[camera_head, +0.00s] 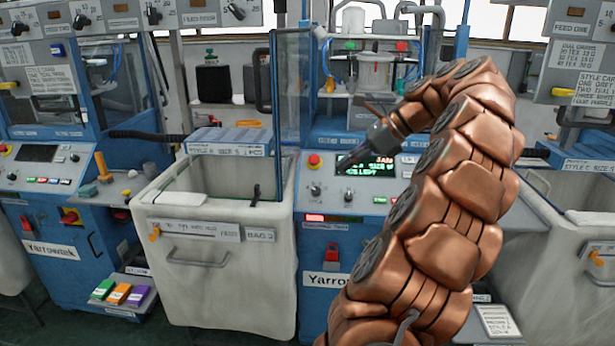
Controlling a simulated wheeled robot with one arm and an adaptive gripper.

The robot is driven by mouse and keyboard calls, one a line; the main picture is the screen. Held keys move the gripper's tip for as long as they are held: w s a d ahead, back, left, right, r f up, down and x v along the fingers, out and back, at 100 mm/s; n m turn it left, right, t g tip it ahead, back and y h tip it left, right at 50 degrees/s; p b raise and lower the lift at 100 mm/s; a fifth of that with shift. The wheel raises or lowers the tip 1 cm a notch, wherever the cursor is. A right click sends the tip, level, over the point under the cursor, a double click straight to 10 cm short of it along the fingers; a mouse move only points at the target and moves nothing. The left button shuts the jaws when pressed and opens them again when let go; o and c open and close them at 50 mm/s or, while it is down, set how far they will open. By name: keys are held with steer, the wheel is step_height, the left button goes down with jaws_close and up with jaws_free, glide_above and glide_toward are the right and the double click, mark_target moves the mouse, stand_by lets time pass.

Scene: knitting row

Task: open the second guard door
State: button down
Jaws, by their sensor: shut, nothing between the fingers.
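A clear guard door (292,88) with a blue frame stands at the left of the middle machine's opening. It appears swung outward, with a dark handle (262,80) on its left edge. The machine's inside (375,72) shows to its right, partly behind my arm. The frames do not say which door counts as second. My gripper (347,163) is shut and empty, in front of the middle control panel, below and right of the door and apart from it.
A pale fabric bin (222,275) stands below the door, left of the middle control panel (335,190). Another bin (565,225) is at the right. Colored blocks (118,293) lie low at left.

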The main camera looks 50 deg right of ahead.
steer(key=r+p+x, duration=0.1)
steer(key=x, duration=0.5)
steer(key=w+a+r+p+x, duration=0.1)
steer(key=x, duration=0.6)
steer(key=shift+w+p, duration=0.25)
steer(key=shift+p, duration=0.15)
steer(key=shift+a+r, duration=0.1)
